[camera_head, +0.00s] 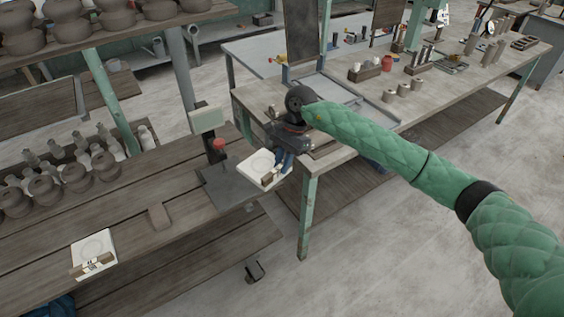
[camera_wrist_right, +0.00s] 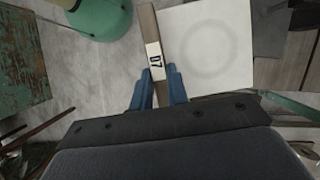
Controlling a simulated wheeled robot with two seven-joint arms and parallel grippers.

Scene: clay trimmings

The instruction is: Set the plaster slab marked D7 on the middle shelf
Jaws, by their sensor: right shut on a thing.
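My right gripper (camera_head: 283,160) is shut on the plaster slab marked D7 (camera_head: 259,174), beside the rack's right end. In the right wrist view, the gripper's blue fingers (camera_wrist_right: 158,88) close on the wooden strip (camera_wrist_right: 149,25) along the slab's edge. The white slab face (camera_wrist_right: 207,47) bears a faint ring. The plank shelf (camera_head: 190,235), below the one with pots, looks like the middle shelf. My left gripper is not in view.
Another white slab (camera_head: 93,246) with a wooden strip lies on that shelf's front left. A small wooden block (camera_head: 158,217) lies right of it. A red-topped black post (camera_head: 217,150) stands on a grey plate (camera_head: 222,187). A workbench (camera_head: 330,165) stands right. Planks between slab and block look clear.

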